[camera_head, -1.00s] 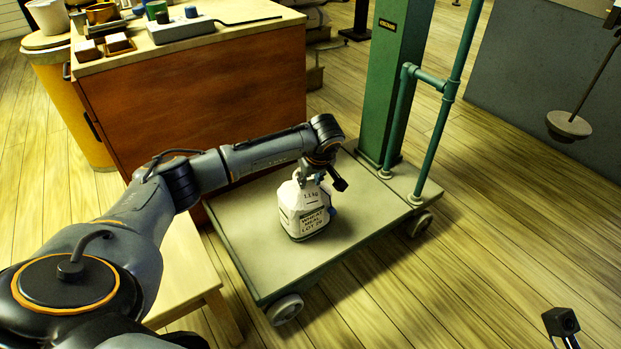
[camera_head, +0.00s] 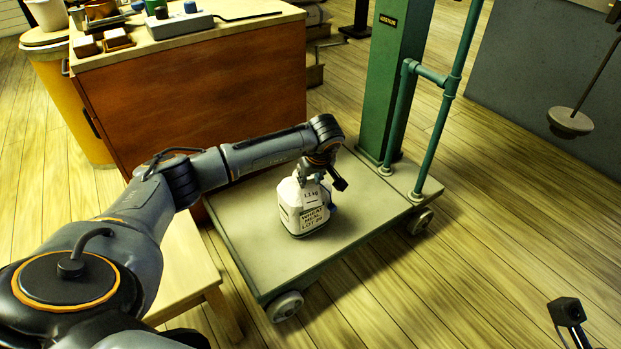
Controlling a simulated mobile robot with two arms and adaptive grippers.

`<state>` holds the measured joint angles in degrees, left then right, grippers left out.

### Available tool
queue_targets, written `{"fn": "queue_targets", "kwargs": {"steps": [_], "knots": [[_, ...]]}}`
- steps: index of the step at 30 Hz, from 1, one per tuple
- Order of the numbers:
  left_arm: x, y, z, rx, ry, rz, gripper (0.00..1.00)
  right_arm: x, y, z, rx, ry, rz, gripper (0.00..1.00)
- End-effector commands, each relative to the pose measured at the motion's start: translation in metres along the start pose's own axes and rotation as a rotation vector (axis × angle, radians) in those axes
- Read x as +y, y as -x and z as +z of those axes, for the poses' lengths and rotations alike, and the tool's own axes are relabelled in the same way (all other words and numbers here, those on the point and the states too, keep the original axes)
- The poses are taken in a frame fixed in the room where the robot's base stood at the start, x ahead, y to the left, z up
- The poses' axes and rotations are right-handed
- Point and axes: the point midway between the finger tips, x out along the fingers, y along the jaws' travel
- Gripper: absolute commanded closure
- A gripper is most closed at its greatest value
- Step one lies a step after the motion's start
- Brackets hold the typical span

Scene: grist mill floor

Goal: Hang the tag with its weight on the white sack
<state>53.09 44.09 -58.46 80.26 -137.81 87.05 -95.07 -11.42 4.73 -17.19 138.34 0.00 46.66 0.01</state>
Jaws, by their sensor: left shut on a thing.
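The white sack (camera_head: 303,220) stands upright on the platform of the green scale, with dark lettering on its front. A pale tag (camera_head: 311,194) reading 1.1 kg lies against the sack's upper front, just below my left gripper. My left gripper (camera_head: 314,175) points down at the sack's neck and is shut on the tag. The fingertips are small and partly hidden, so I cannot tell whether the tag's loop is around the neck. Part of my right gripper (camera_head: 567,312) shows at the lower right, and its fingers are unclear.
The scale's platform (camera_head: 255,240) is bare around the sack, with a green column (camera_head: 395,75) and pipe rail behind. A wooden cabinet (camera_head: 190,90) with small items on top stands behind my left arm. A low wooden bench (camera_head: 185,275) stands left of the platform.

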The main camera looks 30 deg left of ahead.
Motion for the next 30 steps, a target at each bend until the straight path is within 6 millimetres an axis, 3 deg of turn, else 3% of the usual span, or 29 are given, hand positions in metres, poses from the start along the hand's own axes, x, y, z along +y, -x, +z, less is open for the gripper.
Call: {"fn": "queue_targets", "kwargs": {"steps": [30], "knots": [[-0.0019,-0.0093,0.0025,0.001,0.001,-0.005,0.99,-0.0009,-0.0017,0.0001,0.011,0.001,-0.011,0.53]]}}
